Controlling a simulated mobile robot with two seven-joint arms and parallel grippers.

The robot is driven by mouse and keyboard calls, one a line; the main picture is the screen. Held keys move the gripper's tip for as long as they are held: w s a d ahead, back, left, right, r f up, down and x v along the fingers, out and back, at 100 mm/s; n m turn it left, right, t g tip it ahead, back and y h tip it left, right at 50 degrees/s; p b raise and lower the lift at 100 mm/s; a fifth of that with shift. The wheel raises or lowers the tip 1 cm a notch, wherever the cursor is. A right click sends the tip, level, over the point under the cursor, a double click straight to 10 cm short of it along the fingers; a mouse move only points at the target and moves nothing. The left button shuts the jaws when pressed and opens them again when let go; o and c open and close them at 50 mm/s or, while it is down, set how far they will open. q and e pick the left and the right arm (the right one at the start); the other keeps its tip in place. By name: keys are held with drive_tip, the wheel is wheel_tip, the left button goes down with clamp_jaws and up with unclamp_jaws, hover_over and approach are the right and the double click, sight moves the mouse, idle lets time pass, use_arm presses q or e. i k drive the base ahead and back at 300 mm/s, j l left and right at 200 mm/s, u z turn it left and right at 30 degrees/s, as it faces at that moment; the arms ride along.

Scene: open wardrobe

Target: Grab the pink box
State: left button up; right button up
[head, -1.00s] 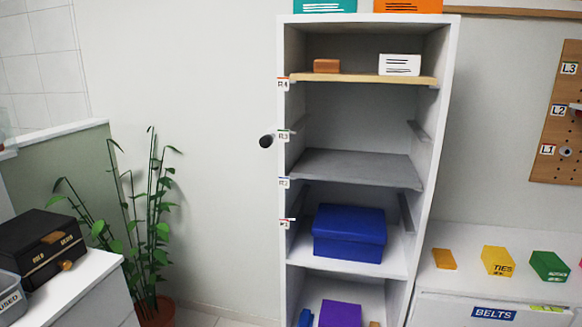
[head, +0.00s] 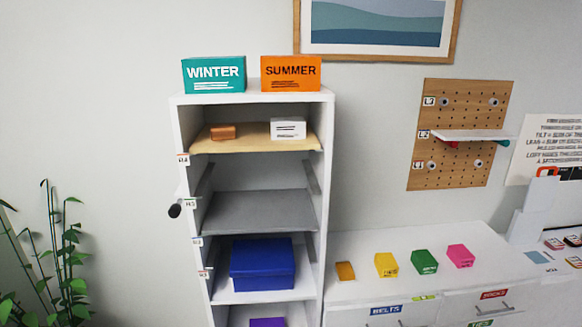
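The pink box (head: 460,256) sits on top of the white dresser (head: 352,290), at the right end of a row of small boxes. It is small and stands to the right of the green box (head: 424,262). Nothing covers it in the head view. Neither of my grippers shows in the head view.
A yellow box (head: 386,265) and an orange-brown block (head: 345,271) share the dresser top. The white wardrobe (head: 328,130) stands to the left, holding a blue box (head: 262,264). A pegboard (head: 465,100) with a small shelf hangs behind. Cards (head: 555,243) lie at the far right.

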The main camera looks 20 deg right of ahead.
sight(461, 257)
drive_tip(key=z, duration=1.6)
drive_tip(key=i+l+u, duration=0.2)
drive_tip(key=i+u, duration=0.3)
drive_tip(key=i+l+u, duration=0.45)
drive_tip(key=l+u, duration=0.25)
drive_tip(key=l, duration=0.6)
drive_tip(key=k+l+u, duration=0.1)
drive_tip(key=l+u, duration=0.15)
drive_tip(key=l, duration=0.6)
drive_tip(key=l+u, duration=0.45)
drive_tip(key=l, duration=0.4)
drive_tip(key=k, duration=0.05)
